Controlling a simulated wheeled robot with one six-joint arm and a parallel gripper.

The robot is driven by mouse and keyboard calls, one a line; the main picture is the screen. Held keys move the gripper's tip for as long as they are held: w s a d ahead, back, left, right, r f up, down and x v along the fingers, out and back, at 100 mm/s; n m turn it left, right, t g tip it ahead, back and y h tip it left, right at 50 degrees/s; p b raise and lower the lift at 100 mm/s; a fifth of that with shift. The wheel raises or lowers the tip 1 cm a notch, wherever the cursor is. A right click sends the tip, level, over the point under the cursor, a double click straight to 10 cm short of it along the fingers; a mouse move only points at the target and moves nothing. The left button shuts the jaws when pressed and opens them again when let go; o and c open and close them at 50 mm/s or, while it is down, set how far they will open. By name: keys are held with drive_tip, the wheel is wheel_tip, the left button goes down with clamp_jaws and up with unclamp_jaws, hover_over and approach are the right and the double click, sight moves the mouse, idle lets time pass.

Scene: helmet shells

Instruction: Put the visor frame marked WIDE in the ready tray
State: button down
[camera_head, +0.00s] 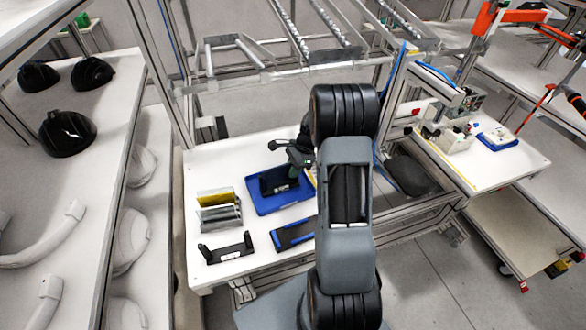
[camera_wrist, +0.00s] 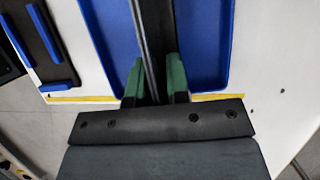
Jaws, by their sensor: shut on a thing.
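My gripper (camera_head: 294,164) is shut on a dark visor frame (camera_head: 279,182) with a small white label, too small to read. In the wrist view my gripper's green fingers (camera_wrist: 157,80) close on both sides of the frame's dark bar (camera_wrist: 150,25). The frame is over or in the blue tray (camera_head: 263,205), which also shows on both sides of the bar in the wrist view (camera_wrist: 208,45). I cannot tell whether the frame touches the tray floor. A second black visor frame (camera_head: 226,251) with a white label lies at the table's front left, label unreadable.
A rack of yellow and clear visors (camera_head: 218,208) stands left of the tray. A black fixture with blue bars (camera_head: 294,234) lies in front of the tray, partly behind my arm. Black helmet shells (camera_head: 67,133) sit on the left shelf. Metal posts and an overhead frame border the table.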

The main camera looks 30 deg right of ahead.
drive_tip(key=shift+f, duration=0.2)
drive_tip(key=c, duration=1.1)
unclamp_jaws()
drive_tip(key=shift+r, duration=0.1)
drive_tip(key=b+v, duration=0.1)
drive_tip(key=v, duration=1)
drive_tip(key=s+a+r+n+h, duration=0.2)
drive_tip(key=s+a+r+n, duration=0.3)
drive_tip(key=a+r+n, duration=0.4)
drive_tip(key=s+a+f+n+t+h, duration=0.2)
drive_tip(key=s+a+n+t, duration=0.1)
drive_tip(key=s+a+n, duration=0.6)
drive_tip(key=shift+s+a+n+t+h, duration=0.25)
drive_tip(key=shift+s+n, duration=0.45)
drive_tip(key=shift+s, duration=0.8)
drive_tip(key=shift+d+r, duration=0.1)
